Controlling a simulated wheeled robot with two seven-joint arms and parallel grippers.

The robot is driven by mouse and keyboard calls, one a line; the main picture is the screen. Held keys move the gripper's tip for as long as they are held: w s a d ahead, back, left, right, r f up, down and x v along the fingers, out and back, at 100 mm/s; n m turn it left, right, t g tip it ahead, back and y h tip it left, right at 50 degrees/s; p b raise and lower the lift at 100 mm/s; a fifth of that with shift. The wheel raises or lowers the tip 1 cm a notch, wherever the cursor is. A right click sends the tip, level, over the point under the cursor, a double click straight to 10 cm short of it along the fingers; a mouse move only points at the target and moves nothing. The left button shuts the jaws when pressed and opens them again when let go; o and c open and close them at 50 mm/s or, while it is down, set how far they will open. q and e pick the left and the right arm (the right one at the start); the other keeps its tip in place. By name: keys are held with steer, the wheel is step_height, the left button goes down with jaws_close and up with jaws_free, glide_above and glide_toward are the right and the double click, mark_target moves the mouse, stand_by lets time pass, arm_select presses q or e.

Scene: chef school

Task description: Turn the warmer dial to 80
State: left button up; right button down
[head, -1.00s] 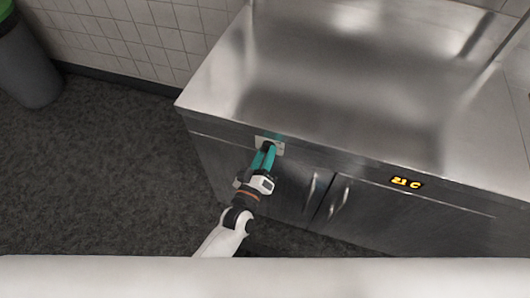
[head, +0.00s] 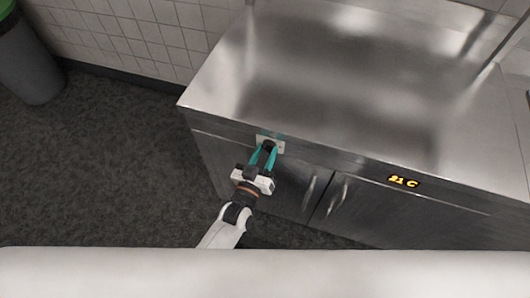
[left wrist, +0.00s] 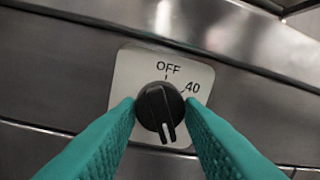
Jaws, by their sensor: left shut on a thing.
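The warmer dial (left wrist: 159,112) is a round black knob on a pale plate (left wrist: 124,83) on the front of the steel warmer. In the left wrist view OFF stands above it and 40 at its upper right; other labels are hidden. Its white pointer mark (left wrist: 168,133) faces down and slightly right. My left gripper (head: 268,149), with teal fingers, is shut on the dial, one finger on each side. It also shows in the left wrist view (left wrist: 160,112). My right gripper is not in view. The orange display (head: 404,181) seems to read 21 C, the first digit unclear.
The steel warmer top (head: 330,85) has a wide shallow basin. Cupboard doors with two upright handles (head: 309,194) lie right of my left gripper. A grey bin (head: 30,60) stands far left by the tiled wall. The dark floor between is clear.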

arm_select(q)
steer(key=shift+f, duration=0.1)
steer(key=o, duration=1)
steer(key=shift+s, duration=0.1)
steer(key=b+v, duration=0.1)
steer(key=v, duration=1.1)
steer(key=shift+b, duration=0.3)
